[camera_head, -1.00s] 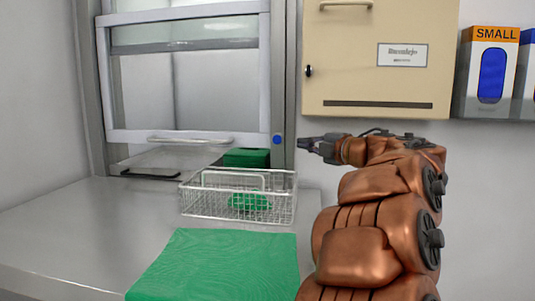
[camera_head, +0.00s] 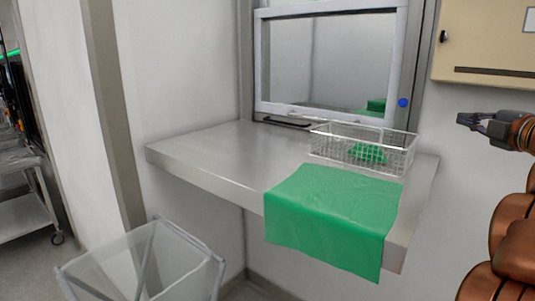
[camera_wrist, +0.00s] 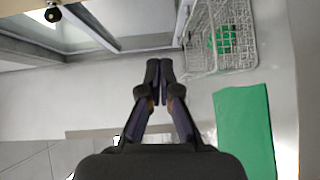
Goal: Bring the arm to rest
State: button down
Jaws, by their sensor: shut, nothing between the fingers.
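My gripper (camera_head: 472,120) is at the right of the head view, raised in front of the wall and to the right of the wire basket. Its fingers are together and empty. In the wrist view the gripper (camera_wrist: 159,66) shows shut at the centre, with nothing between the fingertips. My copper-coloured arm runs down the right edge of the head view, partly out of frame.
A wire basket (camera_head: 326,147) with a green item (camera_head: 367,153) inside stands on the steel counter (camera_head: 205,158). A green cloth (camera_head: 335,215) hangs over the counter's front edge. A hatch window (camera_head: 335,60) is behind; a clear bin (camera_head: 145,262) stands below left.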

jog(key=s+d+r+m+h+p, duration=0.1)
jog(key=d+r+m+h+p, duration=0.15)
jog(key=r+m+h, duration=0.55)
jog(key=s+a+f+m+g+p, duration=0.1)
jog(key=s+a+f+m+g, duration=0.25)
jog(key=f, duration=0.55)
jog(key=s+a+f+m+g+p, duration=0.1)
jog(key=s+a+f+m+g, duration=0.3)
jog(key=f, duration=0.5)
jog(key=s+a+f+m+g, duration=0.3)
jog(key=s+f+m, duration=0.2)
jog(key=f, duration=0.4)
jog(key=s+a+f+g+y+p, duration=0.1)
jog(key=s+a+f+g, duration=0.3)
jog(key=s+a, duration=0.6)
jog(key=s+a+f+n+g+y+p, duration=0.1)
jog(key=s+a+f+g+y, duration=0.3)
jog(key=s+a+f, duration=0.4)
jog(key=s+a, duration=0.3)
jog(key=s, duration=0.2)
jog(key=shift+g+y, duration=0.3)
jog(key=shift+g, duration=0.05)
jog(key=shift+f+n, duration=0.1)
jog(key=shift+n, duration=0.25)
